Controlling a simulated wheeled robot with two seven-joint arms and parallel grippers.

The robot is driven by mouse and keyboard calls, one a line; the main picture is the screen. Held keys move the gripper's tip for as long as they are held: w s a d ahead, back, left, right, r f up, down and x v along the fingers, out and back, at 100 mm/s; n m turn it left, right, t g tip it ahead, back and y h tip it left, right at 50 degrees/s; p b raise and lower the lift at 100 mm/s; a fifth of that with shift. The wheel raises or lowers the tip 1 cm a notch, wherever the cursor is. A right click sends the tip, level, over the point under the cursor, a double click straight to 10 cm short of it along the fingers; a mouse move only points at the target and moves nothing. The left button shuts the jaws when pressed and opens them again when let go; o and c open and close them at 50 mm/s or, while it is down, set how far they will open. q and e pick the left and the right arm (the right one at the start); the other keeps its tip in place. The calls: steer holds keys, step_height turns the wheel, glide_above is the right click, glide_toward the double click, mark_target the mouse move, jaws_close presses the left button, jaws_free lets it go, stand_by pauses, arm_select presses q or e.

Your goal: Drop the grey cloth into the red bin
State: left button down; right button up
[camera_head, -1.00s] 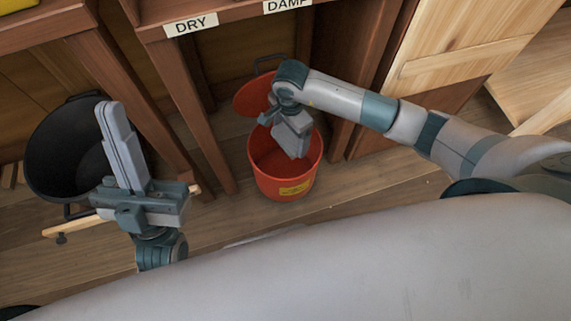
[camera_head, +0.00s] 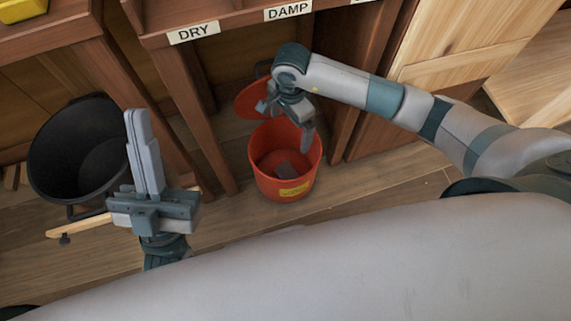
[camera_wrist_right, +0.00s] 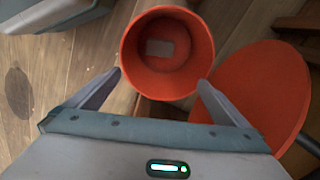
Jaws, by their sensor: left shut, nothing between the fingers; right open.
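The red bin (camera_head: 262,178) stands open on the floor below the DAMP label, and it also shows in the right wrist view (camera_wrist_right: 196,38). The grey cloth (camera_head: 285,172) lies at the bottom inside the bin, and the right wrist view shows it as a small grey patch (camera_wrist_right: 159,48). My right gripper (camera_head: 290,125) is open and empty above the bin's back rim; its fingers (camera_wrist_right: 160,82) spread apart in the wrist view. My left gripper (camera_head: 139,115) is shut and empty, pointing up to the left of the bin.
The bin's red lid (camera_head: 262,98) stands tilted behind it, and shows large in the right wrist view (camera_wrist_right: 265,92). A black bin (camera_head: 48,150) stands at the left. Wooden posts (camera_head: 197,120) rise beside the red bin.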

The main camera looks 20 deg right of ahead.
arm_select(q)
steer(key=d+f+g, duration=0.1)
steer(key=f+g, duration=0.1)
steer(key=f, duration=0.1)
steer(key=shift+d+y+p, duration=0.3)
steer(key=shift+d+p, duration=0.1)
arm_select(e)
step_height(320, 180, up, 6)
steer(key=shift+f, duration=0.1)
arm_select(q)
steer(key=shift+r, duration=0.15)
